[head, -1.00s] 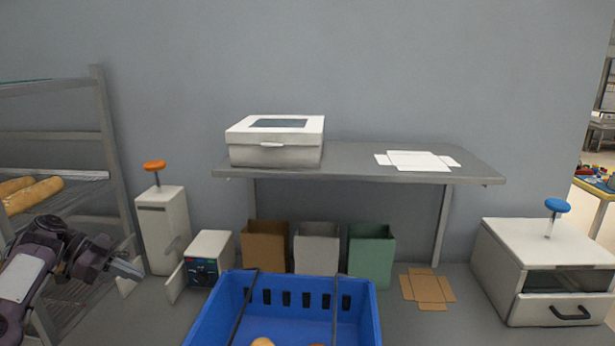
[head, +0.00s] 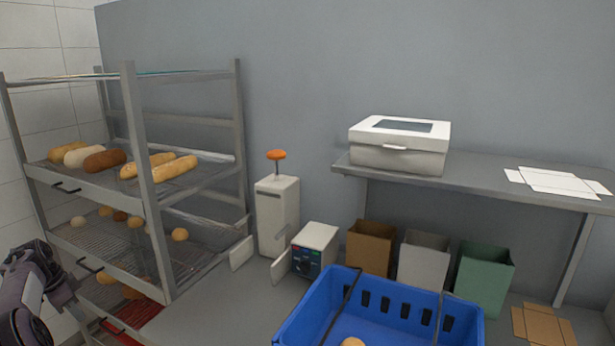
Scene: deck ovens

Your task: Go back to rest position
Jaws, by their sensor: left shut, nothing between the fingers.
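My left gripper (head: 70,288) is at the lower left edge of the head view, in front of the bread rack (head: 140,190). Its arm is folded close to the picture's edge, and the fingertips are hard to make out. It is shut with nothing held. My right gripper is not in view.
The rack holds loaves (head: 105,160) and rolls on wire shelves. A blue crate (head: 385,300) stands at the front with a roll in it. A white box (head: 400,148) sits on the grey shelf (head: 465,186). Behind the crate are paper bags (head: 370,247) and a small control box (head: 315,248).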

